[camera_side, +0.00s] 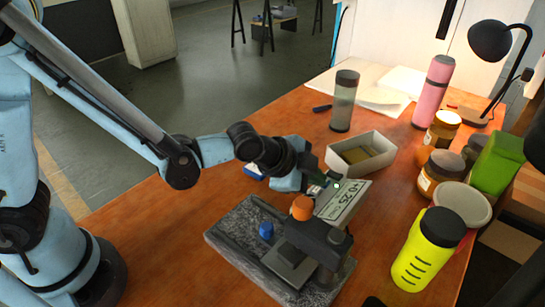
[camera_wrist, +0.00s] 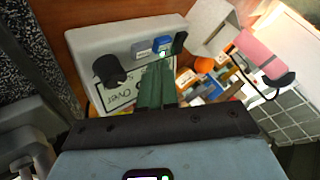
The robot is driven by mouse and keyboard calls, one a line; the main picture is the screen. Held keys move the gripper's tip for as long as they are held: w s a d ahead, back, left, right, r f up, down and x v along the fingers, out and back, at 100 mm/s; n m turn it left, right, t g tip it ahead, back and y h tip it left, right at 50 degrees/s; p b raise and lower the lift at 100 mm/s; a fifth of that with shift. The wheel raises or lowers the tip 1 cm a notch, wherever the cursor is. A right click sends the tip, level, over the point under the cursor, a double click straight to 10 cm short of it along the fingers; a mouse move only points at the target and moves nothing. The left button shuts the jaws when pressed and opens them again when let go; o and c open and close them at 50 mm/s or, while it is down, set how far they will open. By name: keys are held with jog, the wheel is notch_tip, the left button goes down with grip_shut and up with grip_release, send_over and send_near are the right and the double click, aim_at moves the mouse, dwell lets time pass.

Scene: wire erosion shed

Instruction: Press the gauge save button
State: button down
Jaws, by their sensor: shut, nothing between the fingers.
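The gauge is a stand on a dark speckled stone base (camera_side: 225,237), with an orange knob (camera_side: 303,207), a blue knob (camera_side: 266,230) and a tilted pale display panel (camera_side: 342,203) showing large digits. In the wrist view, a grey panel face (camera_wrist: 90,42) carries a black knob (camera_wrist: 108,70), a blue button (camera_wrist: 162,44), a greyer button (camera_wrist: 141,50) and a white area with dark writing. I cannot read which button is save. My gripper (camera_side: 325,182) is shut and empty at the panel's upper edge. Its dark green fingers (camera_wrist: 160,75) overlap the panel near the buttons; contact is unclear.
A pale open box (camera_side: 377,165) stands just behind the panel. A grey tumbler (camera_side: 344,105), pink bottle (camera_side: 434,92), several jars and a yellow-green bottle (camera_side: 425,252) stand beyond and to the right. The wooden table left of the stone base is largely clear.

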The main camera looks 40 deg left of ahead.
aim_at(313, 192)
jog(key=shift+f, duration=0.35)
jog(key=shift+f, duration=0.35)
dwell(0.6)
jog(key=shift+r, duration=0.8)
jog(key=shift+r, duration=0.1)
jog(key=shift+r, duration=2.4)
